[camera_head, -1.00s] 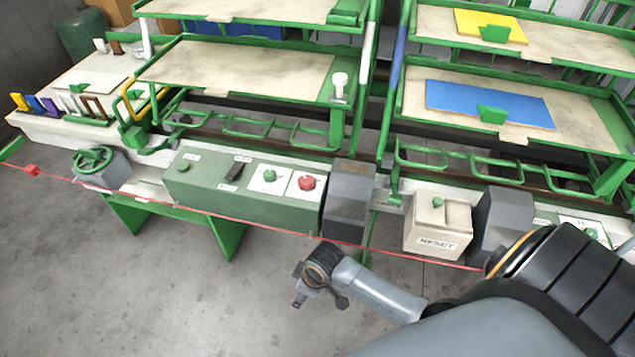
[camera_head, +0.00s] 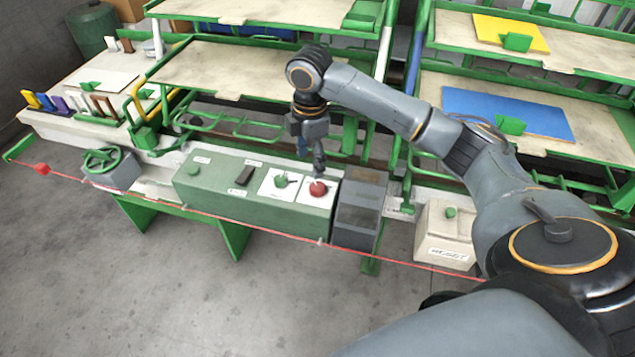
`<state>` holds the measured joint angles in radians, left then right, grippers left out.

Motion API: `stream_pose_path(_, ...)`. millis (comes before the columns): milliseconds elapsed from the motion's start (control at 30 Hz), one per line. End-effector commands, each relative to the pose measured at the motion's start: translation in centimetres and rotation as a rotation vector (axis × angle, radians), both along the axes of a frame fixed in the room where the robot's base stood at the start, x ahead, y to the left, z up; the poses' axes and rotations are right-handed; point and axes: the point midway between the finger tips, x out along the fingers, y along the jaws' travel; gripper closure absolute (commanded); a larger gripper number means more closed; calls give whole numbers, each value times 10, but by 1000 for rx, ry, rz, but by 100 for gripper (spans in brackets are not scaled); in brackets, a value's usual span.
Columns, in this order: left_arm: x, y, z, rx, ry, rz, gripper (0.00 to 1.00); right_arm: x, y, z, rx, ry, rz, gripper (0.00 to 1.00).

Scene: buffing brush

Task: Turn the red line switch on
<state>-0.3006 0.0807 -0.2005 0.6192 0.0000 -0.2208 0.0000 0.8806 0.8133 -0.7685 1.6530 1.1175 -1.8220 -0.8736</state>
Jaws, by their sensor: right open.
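The red round switch (camera_head: 318,189) sits on a white plate at the right end of the green control box (camera_head: 255,213). My right gripper (camera_head: 312,160) points down just above and behind this red switch. It is open, with one dark finger close over the switch; whether it touches cannot be told. A red line (camera_head: 225,221) runs along the front of the bench, with a red piece (camera_head: 42,169) near its left end. My left gripper is not in view.
A green knob (camera_head: 281,181) and a black switch (camera_head: 241,176) sit left of the red switch. A dark grey box (camera_head: 359,208) stands close on the right, then a beige reset box (camera_head: 443,232). Green-framed shelves (camera_head: 235,70) rise behind. The floor in front is clear.

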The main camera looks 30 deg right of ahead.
Motion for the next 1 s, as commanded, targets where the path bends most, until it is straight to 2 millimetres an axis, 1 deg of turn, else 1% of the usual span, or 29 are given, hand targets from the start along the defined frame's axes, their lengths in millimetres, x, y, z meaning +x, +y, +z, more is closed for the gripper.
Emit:
stream_pose_path(33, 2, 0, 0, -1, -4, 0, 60, 3, -11, 13, -8, 5, 9, 39)
stream_pose_path(100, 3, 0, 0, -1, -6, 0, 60, 3, -18, 24, -8, 13, 21, 39)
stream_pose_path(200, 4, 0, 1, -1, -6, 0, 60, 3, -23, 27, -8, 22, 30, 39)
stream_pose_path(267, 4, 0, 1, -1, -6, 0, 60, 3, -23, 23, -7, 24, 31, 39)
stream_pose_path(367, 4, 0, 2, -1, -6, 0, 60, 2, -23, 8, -7, 27, 32, 39)
stream_pose_path(700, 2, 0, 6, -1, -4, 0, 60, 2, -23, -63, -8, 25, 30, 39)
stream_pose_path(800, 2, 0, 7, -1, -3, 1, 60, 2, -23, -80, -8, 24, 31, 39)
stream_pose_path(900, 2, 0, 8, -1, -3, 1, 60, 3, -22, -93, -7, 22, 31, 39)
stream_pose_path(1000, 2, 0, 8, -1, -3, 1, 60, 3, -22, -102, -7, 22, 30, 39)
